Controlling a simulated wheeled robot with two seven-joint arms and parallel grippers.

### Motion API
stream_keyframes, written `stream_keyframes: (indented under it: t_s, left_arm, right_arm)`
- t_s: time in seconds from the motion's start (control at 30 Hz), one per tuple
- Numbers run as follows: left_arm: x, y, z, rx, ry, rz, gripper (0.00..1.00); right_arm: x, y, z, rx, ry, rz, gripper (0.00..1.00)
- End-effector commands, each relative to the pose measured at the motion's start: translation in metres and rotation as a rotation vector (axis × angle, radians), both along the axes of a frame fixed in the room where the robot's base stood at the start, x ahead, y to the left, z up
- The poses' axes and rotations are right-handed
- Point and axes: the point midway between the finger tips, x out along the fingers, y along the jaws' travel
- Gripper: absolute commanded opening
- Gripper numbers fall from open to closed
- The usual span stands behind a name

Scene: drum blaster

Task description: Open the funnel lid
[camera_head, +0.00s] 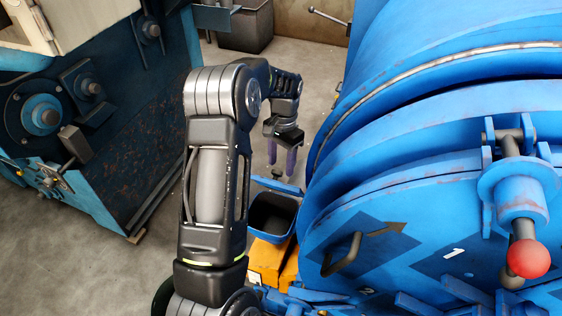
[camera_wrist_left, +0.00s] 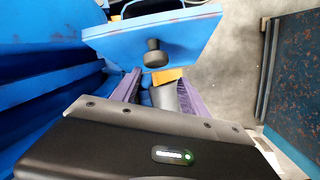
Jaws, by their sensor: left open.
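The funnel (camera_head: 272,215) is a blue box with a dark hollow, low beside the big blue drum in the head view. Its blue lid (camera_head: 278,186) stands swung away from the mouth at the far side, so the funnel appears open. In the left wrist view the lid (camera_wrist_left: 165,30) is a tilted blue panel with a black knob (camera_wrist_left: 154,54) on its outer face. My left gripper (camera_head: 281,168) is open, its purple fingers pointing down by the knob, with nothing held. In the wrist view its fingertips (camera_wrist_left: 157,82) lie close to the knob; contact cannot be told. My right gripper is out of view.
The blue drum (camera_head: 430,140) fills the right side, with a bent handle (camera_head: 342,258) and a red-ball lever (camera_head: 528,259). An orange part (camera_head: 266,262) lies below the funnel. A blue machine (camera_head: 130,120) stands left; grey floor (camera_head: 322,82) is clear beyond the gripper.

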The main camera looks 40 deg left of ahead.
Motion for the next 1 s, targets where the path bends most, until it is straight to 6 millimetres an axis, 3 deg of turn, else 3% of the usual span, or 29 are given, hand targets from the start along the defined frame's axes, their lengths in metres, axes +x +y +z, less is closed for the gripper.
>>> stream_keyframes:
  t_s: [0.17,0.53,1.0]
  left_arm:
    - [0.003,0.001,0.014,0.002,-0.004,0.0,0.52]
    - [0.01,0.004,0.069,0.001,-0.003,0.0,0.52]
    - [0.012,0.004,0.079,0.003,-0.013,-0.001,0.51]
  right_arm:
    - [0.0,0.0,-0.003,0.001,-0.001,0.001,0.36]
    - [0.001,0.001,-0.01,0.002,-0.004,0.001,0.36]
    - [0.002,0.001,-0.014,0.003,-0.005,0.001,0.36]
